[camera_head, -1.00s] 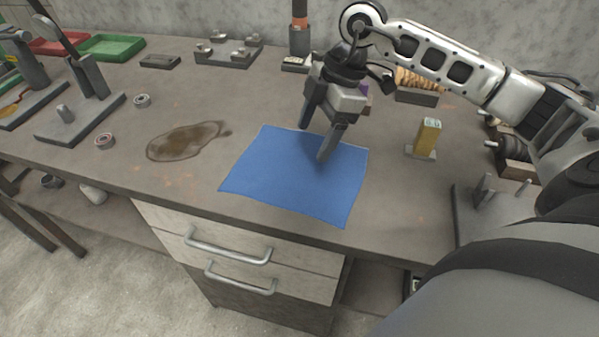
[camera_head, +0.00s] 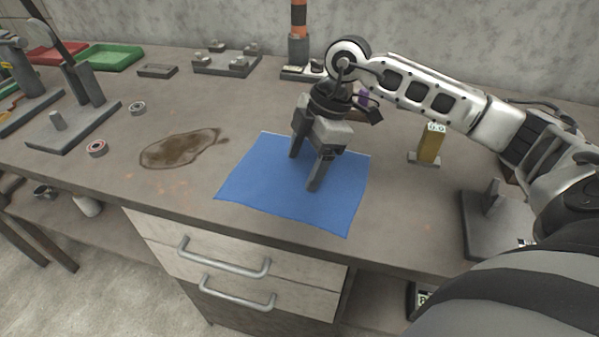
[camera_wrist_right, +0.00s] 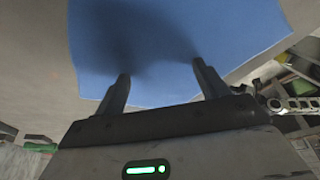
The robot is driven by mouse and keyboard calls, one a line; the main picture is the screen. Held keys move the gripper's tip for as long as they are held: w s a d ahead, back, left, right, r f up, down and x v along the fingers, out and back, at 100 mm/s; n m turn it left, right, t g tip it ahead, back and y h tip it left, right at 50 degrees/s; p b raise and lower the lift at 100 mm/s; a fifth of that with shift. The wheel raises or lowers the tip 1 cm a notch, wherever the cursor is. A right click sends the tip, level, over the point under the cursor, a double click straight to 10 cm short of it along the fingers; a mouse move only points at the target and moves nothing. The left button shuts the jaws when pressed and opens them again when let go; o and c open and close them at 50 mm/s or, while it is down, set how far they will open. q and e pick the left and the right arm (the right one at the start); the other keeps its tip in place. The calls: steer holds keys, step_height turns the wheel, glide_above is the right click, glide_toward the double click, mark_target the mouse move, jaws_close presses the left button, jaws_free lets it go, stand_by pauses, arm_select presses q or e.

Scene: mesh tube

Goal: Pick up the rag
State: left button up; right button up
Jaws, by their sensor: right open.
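The blue rag (camera_head: 262,194) lies flat and spread out on the workbench in the head view. It fills much of the top of the right wrist view (camera_wrist_right: 165,30). My right gripper (camera_head: 304,172) is over the upper middle of the rag, pointing down, with its two fingers apart and nothing between them. In the right wrist view the fingers (camera_wrist_right: 160,84) are spread and dark shadows fall on the cloth near their tips. Whether the tips touch the cloth I cannot tell. My left gripper is not in view.
A brown stain (camera_head: 182,148) lies on the bench left of the rag. Bearings (camera_head: 96,148) lie farther left. A yellow block on a small base (camera_head: 430,146) stands to the right. A grey fixture (camera_head: 492,222) is near the right front. The bench's front edge is close below the rag.

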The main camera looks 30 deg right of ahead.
jaws_close()
stand_by(0.3)
